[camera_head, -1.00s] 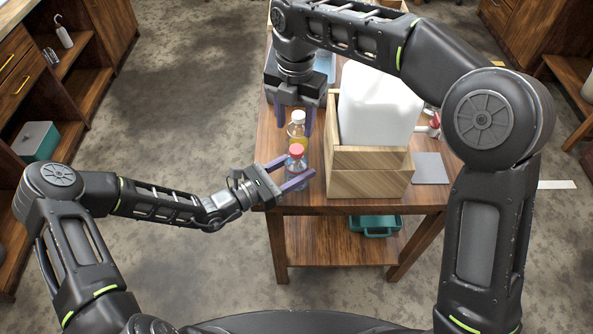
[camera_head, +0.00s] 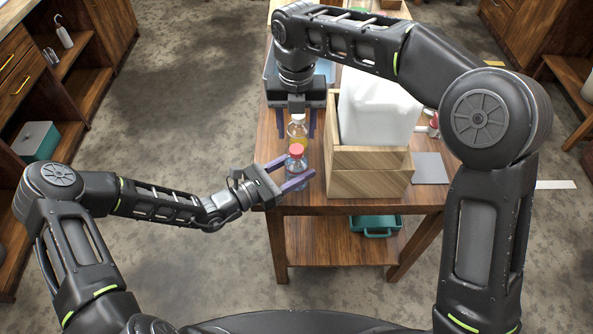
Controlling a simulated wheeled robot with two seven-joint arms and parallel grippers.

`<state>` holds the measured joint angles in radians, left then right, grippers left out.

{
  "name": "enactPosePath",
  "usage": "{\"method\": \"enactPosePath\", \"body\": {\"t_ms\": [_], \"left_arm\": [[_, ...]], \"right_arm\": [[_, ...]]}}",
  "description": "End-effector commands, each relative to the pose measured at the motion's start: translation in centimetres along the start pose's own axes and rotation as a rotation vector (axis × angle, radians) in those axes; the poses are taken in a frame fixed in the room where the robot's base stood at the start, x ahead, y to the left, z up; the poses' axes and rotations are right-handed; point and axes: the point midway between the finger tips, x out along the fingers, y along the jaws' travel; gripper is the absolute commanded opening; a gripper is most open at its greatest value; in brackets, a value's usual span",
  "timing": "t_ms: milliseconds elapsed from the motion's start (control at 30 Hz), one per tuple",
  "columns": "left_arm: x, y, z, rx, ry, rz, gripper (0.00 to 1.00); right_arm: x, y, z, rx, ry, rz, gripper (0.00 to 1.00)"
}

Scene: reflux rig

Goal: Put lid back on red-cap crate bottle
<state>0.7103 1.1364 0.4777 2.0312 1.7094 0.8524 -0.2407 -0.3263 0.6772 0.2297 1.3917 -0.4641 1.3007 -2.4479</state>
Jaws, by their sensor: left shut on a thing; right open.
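A clear bottle with a red cap (camera_head: 296,151) stands near the table's front left, beside the wooden crate. My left gripper (camera_head: 297,172) is shut on this red-cap bottle (camera_head: 295,165), its purple fingers on either side of the body. A second bottle, with yellowish contents and a white top (camera_head: 297,130), stands right behind it. My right gripper (camera_head: 297,122) points down over that second bottle, open, with its fingers on either side of the bottle's upper part. I cannot tell whether the fingers touch it, or whether the red cap is seated fully.
The wooden crate (camera_head: 369,184) holds a large white jug (camera_head: 378,108) just right of the bottles. A grey plate (camera_head: 431,168) lies right of the crate. A teal box (camera_head: 375,225) sits on the lower shelf.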

Motion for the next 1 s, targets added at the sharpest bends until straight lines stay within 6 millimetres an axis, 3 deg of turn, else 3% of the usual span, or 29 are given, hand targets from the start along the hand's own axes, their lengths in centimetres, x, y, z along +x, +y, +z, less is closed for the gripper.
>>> {"method": "enactPosePath", "body": {"t_ms": [400, 767, 1000], "left_arm": [[0.0, 0.0, 0.0, 0.000, 0.000, 0.000, 0.00], [0.0, 0.0, 0.0, 0.000, 0.000, 0.000, 0.00], [0.0, 0.0, 0.0, 0.000, 0.000, 0.000, 0.00]], "right_arm": [[5.5, 0.0, -0.1, -0.001, 0.003, -0.001, 0.48], [6.0, 0.0, 0.0, 0.000, 0.001, 0.000, 0.48], [6.0, 0.0, 0.0, 0.000, 0.001, 0.000, 0.29]]}}
